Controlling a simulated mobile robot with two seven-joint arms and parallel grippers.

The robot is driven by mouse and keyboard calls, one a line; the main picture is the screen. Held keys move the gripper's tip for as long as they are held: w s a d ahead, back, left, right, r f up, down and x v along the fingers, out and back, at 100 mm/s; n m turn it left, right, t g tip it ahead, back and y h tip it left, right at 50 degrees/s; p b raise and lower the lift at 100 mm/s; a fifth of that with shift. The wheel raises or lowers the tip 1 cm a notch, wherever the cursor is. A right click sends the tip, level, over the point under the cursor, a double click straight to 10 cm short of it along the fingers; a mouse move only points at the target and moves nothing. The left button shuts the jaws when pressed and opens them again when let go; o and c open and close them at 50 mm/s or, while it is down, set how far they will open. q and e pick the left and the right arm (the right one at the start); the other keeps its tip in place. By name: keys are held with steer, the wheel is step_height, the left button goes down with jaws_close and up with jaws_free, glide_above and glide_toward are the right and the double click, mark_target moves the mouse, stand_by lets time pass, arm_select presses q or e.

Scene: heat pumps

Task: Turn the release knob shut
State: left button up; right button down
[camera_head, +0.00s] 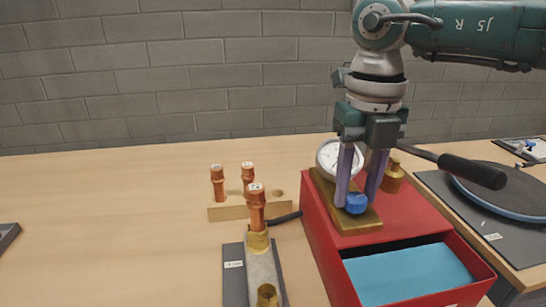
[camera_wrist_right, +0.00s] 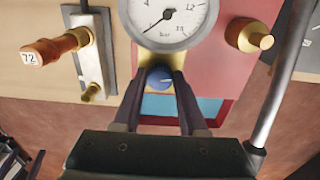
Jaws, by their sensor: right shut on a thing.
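The blue release knob (camera_head: 356,203) sits on a brass block (camera_head: 345,219) on top of the red box, below a round white pressure gauge (camera_head: 335,158). My right gripper (camera_head: 361,200) points down at it, with its two purple-grey fingers on either side of the knob. In the right wrist view the knob (camera_wrist_right: 159,78) lies between the fingertips (camera_wrist_right: 160,82), which are shut on it. That view shows the gauge (camera_wrist_right: 165,20) with its dark needle and bar marks.
The red box (camera_head: 318,238) has an open front drawer with a blue lining. A lever with a black handle (camera_head: 470,170) reaches right. A copper piece marked 72 (camera_head: 256,205) stands in a grey fixture; two more stand in a wooden rack (camera_head: 230,212).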

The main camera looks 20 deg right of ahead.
mark_target(356, 196)
steer(key=shift+m, duration=1)
steer(key=c, duration=0.7)
jaws_free()
steer(key=shift+c, duration=0.2)
step_height(356, 196, up, 10)
